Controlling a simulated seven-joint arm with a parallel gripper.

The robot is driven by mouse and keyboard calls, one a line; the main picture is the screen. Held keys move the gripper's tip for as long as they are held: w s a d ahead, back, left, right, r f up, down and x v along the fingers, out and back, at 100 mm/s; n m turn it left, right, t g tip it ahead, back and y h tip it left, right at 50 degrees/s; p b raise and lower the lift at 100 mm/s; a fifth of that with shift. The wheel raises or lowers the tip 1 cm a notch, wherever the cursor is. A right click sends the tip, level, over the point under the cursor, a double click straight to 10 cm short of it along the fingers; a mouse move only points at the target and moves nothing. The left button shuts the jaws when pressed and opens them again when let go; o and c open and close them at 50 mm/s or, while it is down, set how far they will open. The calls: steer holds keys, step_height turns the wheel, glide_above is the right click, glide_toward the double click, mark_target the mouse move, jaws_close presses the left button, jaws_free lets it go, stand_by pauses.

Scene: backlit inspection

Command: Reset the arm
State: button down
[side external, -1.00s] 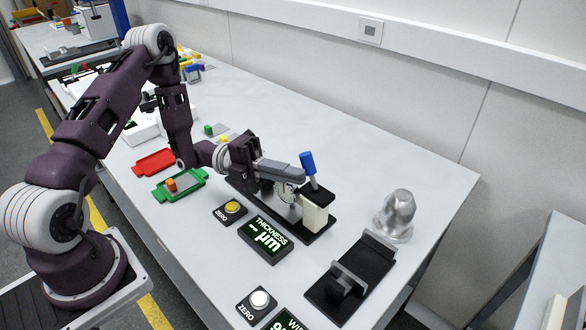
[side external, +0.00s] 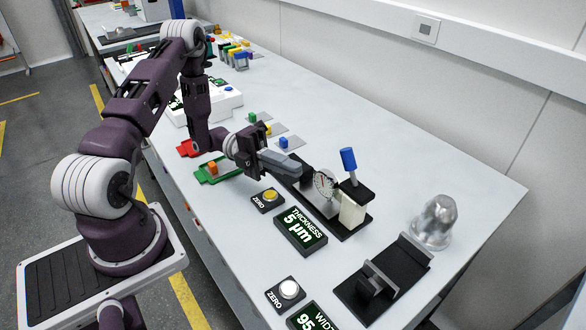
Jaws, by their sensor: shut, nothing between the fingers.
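My gripper (side external: 296,168) is shut and empty, held level above the bench, its tips pointing right toward the thickness gauge (side external: 353,213). The thickness display (side external: 301,231) in front reads 5 µm. My wrist hides part of the bench behind it.
A yellow zero button (side external: 270,195), black fixture (side external: 384,280) and metal dome (side external: 436,222) stand nearby. The back right bench is clear.

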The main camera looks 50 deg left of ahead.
steer(key=s+d+r+m+g+y, duration=0.4)
steer(key=s+r+m+y, duration=0.15)
steer(key=m, duration=0.55)
steer(key=s+d+r+m+g+y, duration=0.35)
steer(key=s+m+g+y, duration=0.2)
steer(key=m, duration=0.65)
steer(key=s+a+r+m+t+y, duration=0.2)
steer(key=s+r+m+t+y, duration=0.1)
steer(key=m, duration=0.5)
steer(key=s+a+r+m+t+y, duration=0.2)
steer(key=s+r+m+t+y, duration=0.1)
steer(key=m+t+y, duration=0.2)
steer(key=m+t, duration=0.2)
steer(key=m, duration=0.1)
steer(key=shift+s+a+r, duration=0.15)
steer(key=shift+a+r, duration=0.1)
steer(key=shift+r, duration=0.05)
